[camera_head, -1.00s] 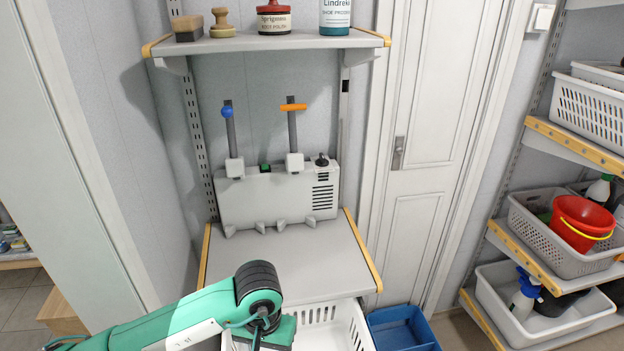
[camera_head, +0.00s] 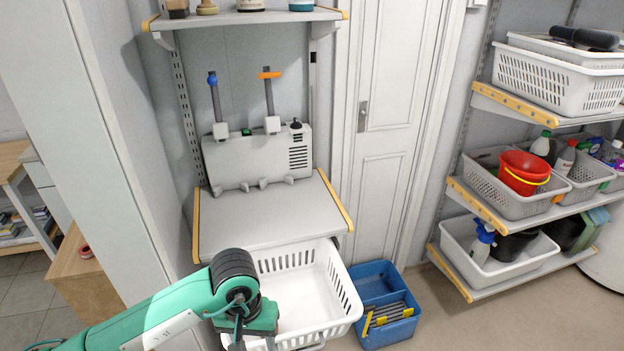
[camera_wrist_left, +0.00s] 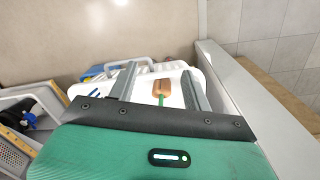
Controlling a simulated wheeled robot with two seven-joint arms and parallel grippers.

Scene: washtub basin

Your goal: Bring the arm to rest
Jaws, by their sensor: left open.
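My left arm comes in from the lower left in the head view, and its wrist (camera_head: 240,285) is over the left part of a white slotted basket (camera_head: 345,290). The fingers are not clear there. In the left wrist view my left gripper (camera_wrist_left: 158,82) has its two grey fingers wide apart, with nothing held between them. Past the fingers lies the white basket, with a brown and green item (camera_wrist_left: 161,90) seen in the gap; I cannot tell exactly what it is. My right gripper is not in view.
A grey machine with two levers (camera_head: 257,157) stands on a grey shelf (camera_head: 270,220) above the basket. A blue crate (camera_head: 383,330) sits on the floor to the right. Shelves with baskets and a red bucket (camera_head: 523,172) are at the right. Open floor lies between.

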